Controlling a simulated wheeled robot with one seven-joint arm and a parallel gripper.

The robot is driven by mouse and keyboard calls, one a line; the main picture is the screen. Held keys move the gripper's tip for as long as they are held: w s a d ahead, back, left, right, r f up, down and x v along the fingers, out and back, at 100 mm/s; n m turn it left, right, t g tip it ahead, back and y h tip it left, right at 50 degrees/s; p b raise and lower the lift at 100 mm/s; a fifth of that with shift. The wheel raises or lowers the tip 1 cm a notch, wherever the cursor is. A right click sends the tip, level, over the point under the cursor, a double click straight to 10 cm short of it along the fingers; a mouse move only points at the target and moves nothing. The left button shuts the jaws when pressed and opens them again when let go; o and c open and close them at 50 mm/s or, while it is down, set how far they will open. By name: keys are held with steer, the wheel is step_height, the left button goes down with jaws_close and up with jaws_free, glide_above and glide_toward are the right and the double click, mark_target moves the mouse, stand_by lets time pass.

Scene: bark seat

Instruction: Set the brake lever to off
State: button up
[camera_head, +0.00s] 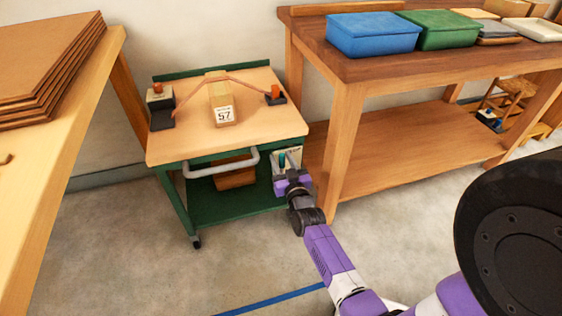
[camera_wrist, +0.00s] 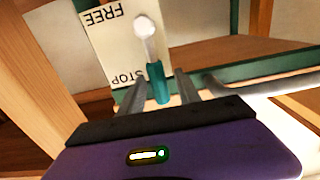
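The brake lever has a teal grip (camera_wrist: 157,84) and a pale round end (camera_wrist: 145,26). It stands before a cream plate (camera_wrist: 108,42) whose words FREE and STOP appear upside down in the wrist view. FREE is at the top and STOP is lower, beside the teal grip. In the head view the plate (camera_head: 296,156) is at the right side of a green cart (camera_head: 174,166). My gripper (camera_wrist: 160,88) is open, one grey finger on each side of the teal grip, with visible gaps. It also shows in the head view (camera_head: 288,174), low beside the cart.
The cart carries a block marked 57 (camera_head: 224,115) and has a grey push handle (camera_head: 221,166), which also shows at right in the wrist view (camera_wrist: 270,87). A wooden workbench leg (camera_head: 340,145) stands close right. Floor in front is clear.

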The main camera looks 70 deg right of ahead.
steer(key=shift+w+d, duration=0.15)
steer(key=shift+c, duration=0.4)
jaws_close()
stand_by(1.0)
